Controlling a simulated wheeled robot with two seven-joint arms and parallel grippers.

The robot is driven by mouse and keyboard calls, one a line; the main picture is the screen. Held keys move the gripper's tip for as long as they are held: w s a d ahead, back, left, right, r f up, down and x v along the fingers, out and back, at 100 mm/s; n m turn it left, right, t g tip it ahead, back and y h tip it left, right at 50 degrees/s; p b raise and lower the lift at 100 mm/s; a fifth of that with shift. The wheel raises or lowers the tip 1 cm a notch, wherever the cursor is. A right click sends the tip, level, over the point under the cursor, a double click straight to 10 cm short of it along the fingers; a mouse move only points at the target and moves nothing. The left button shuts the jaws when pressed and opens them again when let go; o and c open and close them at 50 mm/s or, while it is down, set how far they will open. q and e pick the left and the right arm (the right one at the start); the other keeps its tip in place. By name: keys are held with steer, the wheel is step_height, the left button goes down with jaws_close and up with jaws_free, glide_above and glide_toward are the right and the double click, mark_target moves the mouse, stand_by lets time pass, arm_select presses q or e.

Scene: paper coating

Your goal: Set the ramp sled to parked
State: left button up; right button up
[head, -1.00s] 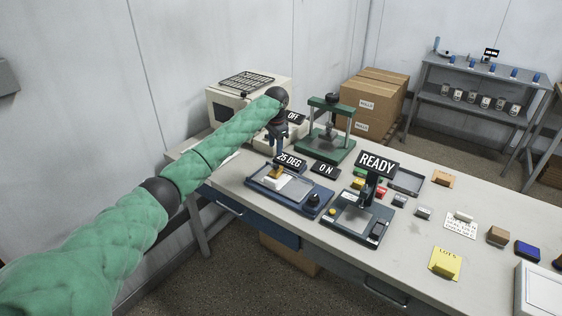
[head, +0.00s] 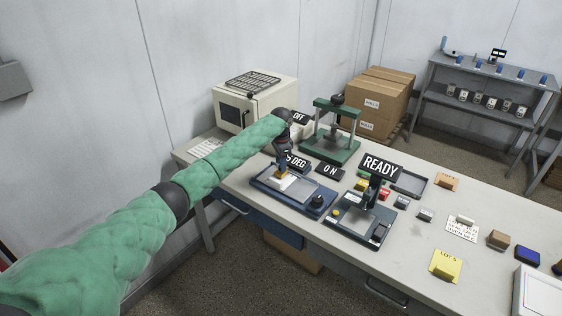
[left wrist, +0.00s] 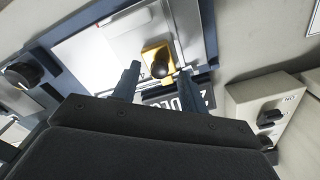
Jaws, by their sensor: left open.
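The ramp sled, a small yellow block (head: 280,184) with a dark round knob, sits at the left end of the blue ramp unit (head: 318,207), on its pale plate. In the left wrist view the sled (left wrist: 150,54) shows just beyond and between my fingertips. My left gripper (head: 283,167) points down over the sled. It also shows in the left wrist view (left wrist: 159,72), open, with one finger on each side of the knob. I cannot tell whether a finger touches it. My right gripper is in neither view.
Signs reading "25 DEG" (head: 297,162) and "ON" (head: 328,172) stand behind the unit. A green press (head: 330,148) and a white oven (head: 235,108) stand farther back. A stand with a "READY" sign (head: 381,167) is to the right.

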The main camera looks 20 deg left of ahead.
arm_select(q)
steer(key=shift+f, duration=0.55)
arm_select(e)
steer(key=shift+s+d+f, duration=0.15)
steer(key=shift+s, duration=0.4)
